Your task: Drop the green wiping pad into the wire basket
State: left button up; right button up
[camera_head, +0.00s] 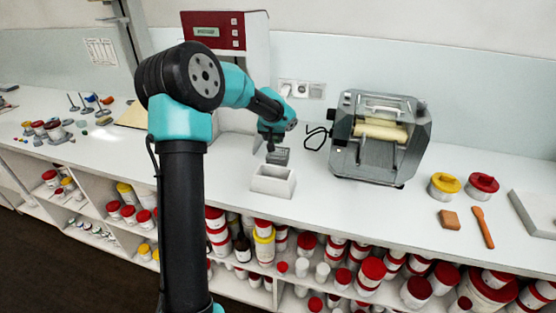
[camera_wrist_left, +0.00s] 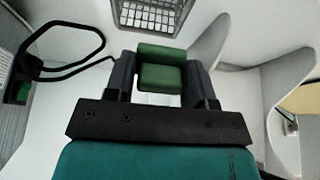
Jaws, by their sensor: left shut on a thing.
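The green wiping pad (camera_wrist_left: 162,68) sits between the two fingers of my left gripper (camera_wrist_left: 163,82) in the left wrist view. The fingers are shut on its sides. The grey wire basket (camera_wrist_left: 150,14) shows at the top edge of that view, just beyond the pad and partly cut off. My right gripper is in neither view.
A red-topped machine (camera_head: 226,31) stands behind my arm.

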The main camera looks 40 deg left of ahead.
pick_arm(q)
jog(key=o, duration=0.9)
jog(key=v, duration=1.7)
jog(key=shift+s+r, duration=0.1)
jog(key=shift+r, duration=0.05)
